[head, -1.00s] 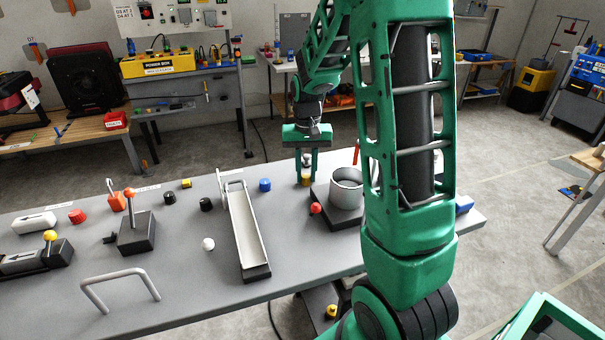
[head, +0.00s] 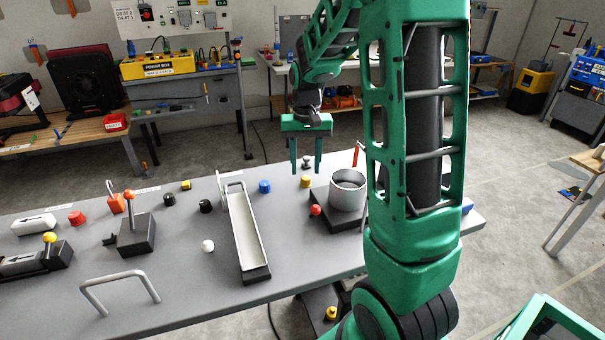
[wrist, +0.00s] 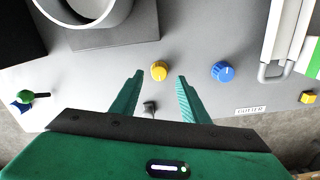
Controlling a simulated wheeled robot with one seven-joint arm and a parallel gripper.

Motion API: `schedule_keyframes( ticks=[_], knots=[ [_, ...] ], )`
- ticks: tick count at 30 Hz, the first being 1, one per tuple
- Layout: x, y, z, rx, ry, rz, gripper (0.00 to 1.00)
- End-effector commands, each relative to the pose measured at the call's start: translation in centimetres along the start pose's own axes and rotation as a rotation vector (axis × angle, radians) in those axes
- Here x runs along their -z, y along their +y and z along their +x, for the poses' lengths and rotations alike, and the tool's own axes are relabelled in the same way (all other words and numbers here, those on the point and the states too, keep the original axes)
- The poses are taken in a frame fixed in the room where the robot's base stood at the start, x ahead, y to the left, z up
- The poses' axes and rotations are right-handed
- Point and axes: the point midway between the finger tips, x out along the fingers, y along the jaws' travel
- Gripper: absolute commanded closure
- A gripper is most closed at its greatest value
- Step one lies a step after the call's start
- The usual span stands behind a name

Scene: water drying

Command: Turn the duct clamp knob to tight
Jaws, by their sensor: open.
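My gripper (head: 306,172) is open and empty, with its two green fingers pointing down above the back of the grey bench. A yellow knob (head: 305,181) sits just below the fingertips. In the wrist view the yellow knob (wrist: 159,70) appears between the fingertips, apart from both, with a pale mark on its top. A small grey knob-like part (wrist: 149,108) shows between the fingers, nearer the palm. A grey duct ring (head: 348,190) stands on a dark base beside the yellow knob. No readable label tells which knob is the duct clamp knob.
A pale gutter channel (head: 248,230) lies further left. My arm hides the bench's right part.

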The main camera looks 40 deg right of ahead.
Motion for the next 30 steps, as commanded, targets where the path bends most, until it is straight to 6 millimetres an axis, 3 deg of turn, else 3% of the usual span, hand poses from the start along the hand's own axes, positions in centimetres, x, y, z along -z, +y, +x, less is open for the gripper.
schedule_keyframes(
  ticks=[6, 12, 30],
  knots=[
    [0.1, -0.1, -4.2, 0.001, 0.004, -0.001, 0.59],
    [0.2, -0.1, -6.5, 0.001, 0.002, -0.001, 0.59],
    [0.1, -0.1, -7.2, 0.0, 0.0, -0.001, 0.59]
  ],
)
